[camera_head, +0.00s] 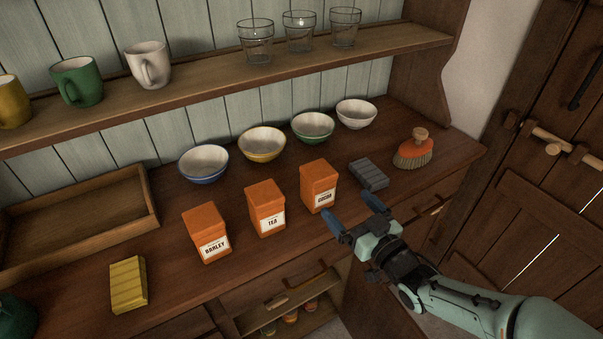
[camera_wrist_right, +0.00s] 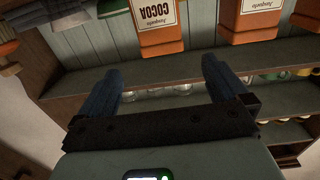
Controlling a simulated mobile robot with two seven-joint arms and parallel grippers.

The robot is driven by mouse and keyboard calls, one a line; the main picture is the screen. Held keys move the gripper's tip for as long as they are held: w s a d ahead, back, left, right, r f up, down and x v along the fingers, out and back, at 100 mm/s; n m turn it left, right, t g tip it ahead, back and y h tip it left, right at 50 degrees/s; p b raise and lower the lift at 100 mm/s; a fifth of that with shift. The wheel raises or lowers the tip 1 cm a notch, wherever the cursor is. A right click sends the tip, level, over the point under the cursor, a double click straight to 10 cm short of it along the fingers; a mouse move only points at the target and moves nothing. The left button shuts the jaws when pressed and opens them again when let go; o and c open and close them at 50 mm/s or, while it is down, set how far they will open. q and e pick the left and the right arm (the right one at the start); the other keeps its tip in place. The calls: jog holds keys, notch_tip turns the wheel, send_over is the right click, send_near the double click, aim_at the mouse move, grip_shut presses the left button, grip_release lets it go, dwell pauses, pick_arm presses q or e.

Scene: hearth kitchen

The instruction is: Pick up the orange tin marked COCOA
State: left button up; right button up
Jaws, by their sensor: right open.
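The orange tin marked COCOA (camera_head: 317,180) stands upright on the wooden counter, rightmost of three orange tins. The middle tin is marked TEA (camera_head: 265,205) and the left one BARLEY (camera_head: 205,232). My right gripper (camera_head: 352,209) is open and empty at the counter's front edge, to the right of and in front of the COCOA tin, apart from it. In the right wrist view the COCOA tin (camera_wrist_right: 162,42) appears upside down and cut off at the top, beyond my blue fingers (camera_wrist_right: 160,88). My left gripper is not in view.
A grey ribbed block (camera_head: 369,174) and an orange brush (camera_head: 413,152) lie right of the tin. Several bowls (camera_head: 312,128) stand behind. A yellow block (camera_head: 128,284) and a wooden tray (camera_head: 150,200) are left. A shelf (camera_head: 210,80) with mugs and glasses runs above.

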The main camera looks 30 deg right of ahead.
aim_at(319, 173)
jog(key=w, duration=0.7)
jog(key=shift+w+a+r, duration=0.15)
jog(key=shift+w+a, duration=0.1)
jog(key=shift+w, duration=0.05)
jog(key=w, duration=0.5)
jog(key=shift+w+a, duration=0.2)
jog(key=c, duration=1.2)
